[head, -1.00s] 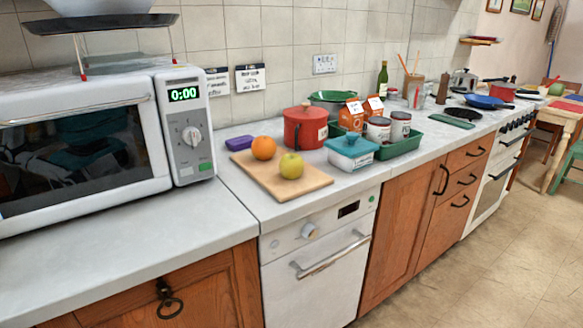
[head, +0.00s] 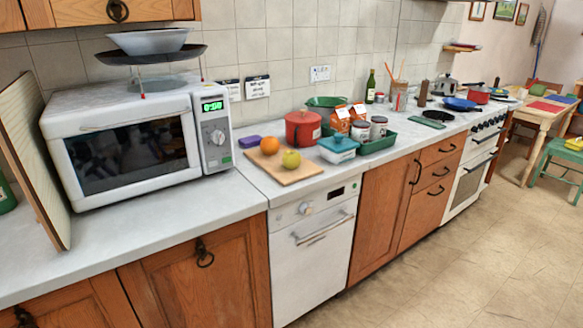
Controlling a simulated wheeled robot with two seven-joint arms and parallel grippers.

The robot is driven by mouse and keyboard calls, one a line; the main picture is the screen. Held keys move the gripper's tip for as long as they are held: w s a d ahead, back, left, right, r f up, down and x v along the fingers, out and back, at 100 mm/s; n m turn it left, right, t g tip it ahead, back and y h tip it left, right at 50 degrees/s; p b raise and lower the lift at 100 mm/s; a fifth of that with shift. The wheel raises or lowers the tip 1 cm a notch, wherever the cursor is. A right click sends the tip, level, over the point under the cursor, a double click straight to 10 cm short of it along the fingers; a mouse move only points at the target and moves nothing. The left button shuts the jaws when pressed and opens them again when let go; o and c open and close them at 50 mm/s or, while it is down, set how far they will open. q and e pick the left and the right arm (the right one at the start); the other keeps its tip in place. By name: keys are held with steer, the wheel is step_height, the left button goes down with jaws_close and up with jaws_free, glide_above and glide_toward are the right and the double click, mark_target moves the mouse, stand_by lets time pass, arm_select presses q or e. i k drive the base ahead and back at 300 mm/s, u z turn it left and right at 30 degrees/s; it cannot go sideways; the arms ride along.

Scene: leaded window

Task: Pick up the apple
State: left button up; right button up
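The apple (head: 291,159) is yellow-green and rests on a wooden cutting board (head: 284,172) on the counter, right of the microwave. An orange (head: 270,145) sits on the same board, behind and to the left of the apple, a little apart from it. The apple is in full view, with nothing in front of it. Neither of my grippers shows in the head view.
A microwave (head: 130,140) stands left of the board. A red pot (head: 303,128), a teal-lidded container (head: 338,149) and a green tray (head: 377,145) stand behind and right. The counter's front left (head: 120,235) is clear. Floor (head: 450,260) is open at right.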

mark_target(290, 158)
steer(key=u, duration=0.1)
steer(key=i, duration=1.3)
steer(key=u, duration=0.9)
